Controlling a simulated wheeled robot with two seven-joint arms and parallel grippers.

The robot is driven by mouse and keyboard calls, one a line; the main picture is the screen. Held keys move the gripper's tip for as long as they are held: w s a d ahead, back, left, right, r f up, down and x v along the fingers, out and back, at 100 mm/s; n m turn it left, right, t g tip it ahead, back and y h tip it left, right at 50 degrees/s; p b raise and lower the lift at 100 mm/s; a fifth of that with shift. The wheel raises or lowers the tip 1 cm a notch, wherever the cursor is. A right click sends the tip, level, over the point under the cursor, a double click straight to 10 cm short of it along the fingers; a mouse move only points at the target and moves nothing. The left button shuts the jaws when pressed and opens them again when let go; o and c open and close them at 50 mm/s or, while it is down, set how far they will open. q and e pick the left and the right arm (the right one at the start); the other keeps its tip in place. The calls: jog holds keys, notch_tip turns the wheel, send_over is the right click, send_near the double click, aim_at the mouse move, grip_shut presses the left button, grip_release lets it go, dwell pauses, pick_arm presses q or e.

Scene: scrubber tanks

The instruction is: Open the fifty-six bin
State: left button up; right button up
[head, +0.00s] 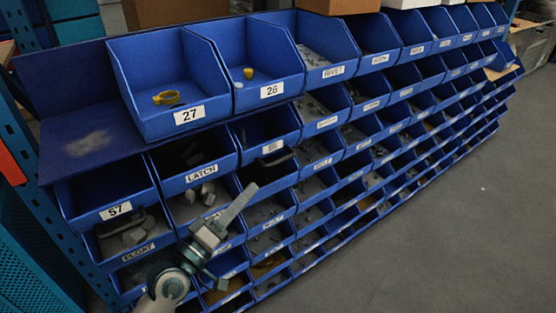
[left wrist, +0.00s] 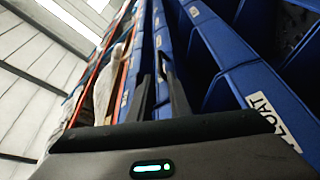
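I see no bin label reading 56. A blue bin (head: 106,193) labelled 57 is at the left end of the row below the top bins. The bin labelled LATCH (head: 192,160) is right of it. My left gripper (head: 248,193) is in front of the lower rows, pointing up and right, with no bin visibly held. In the left wrist view its two dark fingers (left wrist: 160,85) stand a little apart with nothing between them. A label reading FLOAT shows at that view's right. My right gripper is out of view.
Bins 27 (head: 171,85) and 26 (head: 265,65) jut out at the top, with yellow items inside. A bare blue shelf panel (head: 90,140) is left of them. Several rows of bins run away to the right. The grey floor (head: 440,230) at right is clear.

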aim_at(278, 161)
pick_arm(q)
jog(key=x, duration=1.2)
jog(key=shift+w+d, duration=0.2)
jog(key=shift+w, duration=0.15)
grip_shut()
